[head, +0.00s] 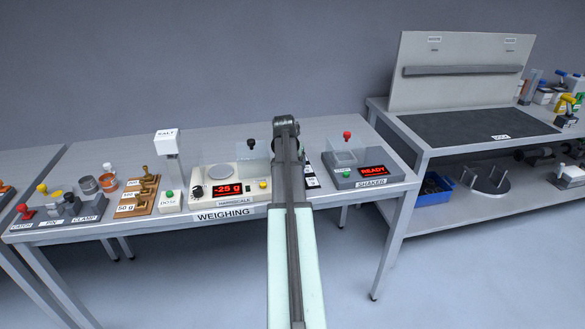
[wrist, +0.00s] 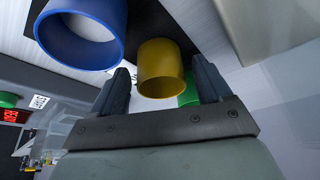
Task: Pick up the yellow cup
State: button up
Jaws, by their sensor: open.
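The yellow cup (wrist: 160,71) shows in the wrist view between the two fingers of my gripper (wrist: 160,86). The fingers are open, one on each side of the cup, with a visible gap on the left. I cannot tell whether the right finger touches it. A larger blue cup (wrist: 68,45) is beside the yellow one, to the left and partly cut off by the top edge. A green thing (wrist: 188,92) shows partly behind the yellow cup. In the head view my arm hides the gripper and the cups.
The weighing station's scale (head: 232,187) reads -25 g on the table, with the salt hopper (head: 168,155) to its left. The shaker (head: 362,172), reading READY, stands right of my arm. Brass weights (head: 140,185) and small jars (head: 107,183) are farther left. A shelved bench (head: 480,125) is at the right.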

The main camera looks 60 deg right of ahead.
jog(key=c, duration=1.1)
